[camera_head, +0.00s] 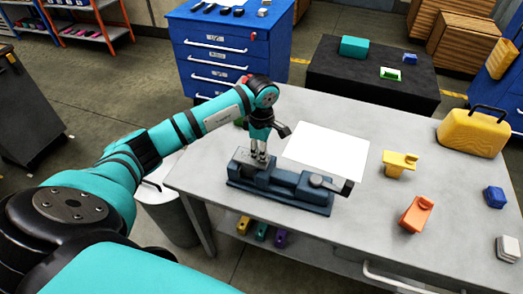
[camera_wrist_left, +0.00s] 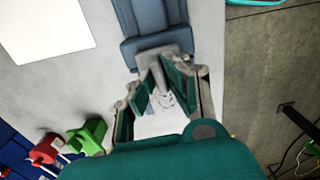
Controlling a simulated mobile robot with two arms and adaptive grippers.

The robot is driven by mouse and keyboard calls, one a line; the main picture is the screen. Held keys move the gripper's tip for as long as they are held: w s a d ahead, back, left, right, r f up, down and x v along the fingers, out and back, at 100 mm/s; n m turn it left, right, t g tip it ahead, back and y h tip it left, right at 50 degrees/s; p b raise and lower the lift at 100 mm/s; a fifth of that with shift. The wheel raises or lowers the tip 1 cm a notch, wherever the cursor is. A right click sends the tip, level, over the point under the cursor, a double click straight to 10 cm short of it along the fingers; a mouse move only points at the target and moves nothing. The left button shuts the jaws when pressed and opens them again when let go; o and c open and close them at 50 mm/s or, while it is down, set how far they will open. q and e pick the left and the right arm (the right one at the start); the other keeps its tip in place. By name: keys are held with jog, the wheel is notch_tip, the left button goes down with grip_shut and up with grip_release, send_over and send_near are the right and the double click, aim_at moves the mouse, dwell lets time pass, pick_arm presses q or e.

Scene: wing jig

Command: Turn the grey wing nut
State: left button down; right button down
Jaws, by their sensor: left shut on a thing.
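A blue-grey jig (camera_head: 290,190) lies along the table's front left part, with a dark lever-like piece at its right end. My left gripper (camera_head: 259,158) points down at the jig's left end. In the left wrist view its two teal-padded fingers (camera_wrist_left: 155,88) come together at a tilted grey piece, which looks like the grey wing nut (camera_wrist_left: 156,58), close to the jig (camera_wrist_left: 152,20). The gripper is shut on it. The fingers hide part of the nut, and in the head view it cannot be made out clearly. My right gripper is not in view.
A white sheet (camera_head: 326,152) lies behind the jig. A yellow bracket (camera_head: 400,163), an orange block (camera_head: 416,212), a blue block (camera_head: 494,197) and a yellow case (camera_head: 474,131) stand farther right. In the left wrist view, green (camera_wrist_left: 88,137) and red (camera_wrist_left: 45,150) parts sit at lower left.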

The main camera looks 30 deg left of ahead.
pick_arm(q)
jog(key=shift+n, duration=0.4)
jog(key=n+b, duration=0.2)
jog(key=n, duration=0.1)
jog(key=shift+n, duration=0.4)
jog(key=n+b, duration=0.1)
jog(key=n, duration=0.4)
jog(key=shift+b, duration=0.35)
jog(key=n, duration=0.4)
jog(key=shift+b, duration=0.35)
jog(key=shift+r+n, duration=0.1)
jog(key=shift+n, duration=1.7)
jog(key=c, duration=1.4)
grip_release()
jog(key=shift+o, duration=0.2)
